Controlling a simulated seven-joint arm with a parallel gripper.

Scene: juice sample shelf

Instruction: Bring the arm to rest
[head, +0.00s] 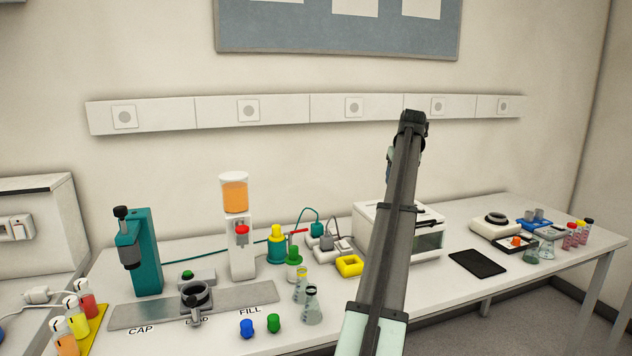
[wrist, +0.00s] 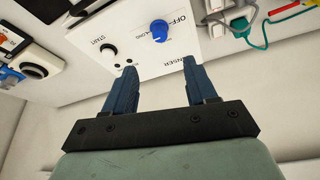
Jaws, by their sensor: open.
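My gripper (wrist: 160,66) shows in the wrist view with its two dark blue fingers spread apart and nothing between them. Beyond the fingertips is a white panel (wrist: 140,52) with a black knob by the word START and a blue knob. In the head view my arm rises from the bottom edge, right of centre, and stands tall over the bench. The gripper itself is mostly hidden behind the arm there, so its exact height above the bench is hard to tell.
The bench (head: 420,290) carries a white box-shaped machine (head: 370,222) behind my arm. A teal press (head: 147,255), an orange-filled dispenser (head: 236,230), flasks (head: 312,308) and a yellow ring-shaped block (head: 349,265) stand left. A black pad (head: 478,263) lies right.

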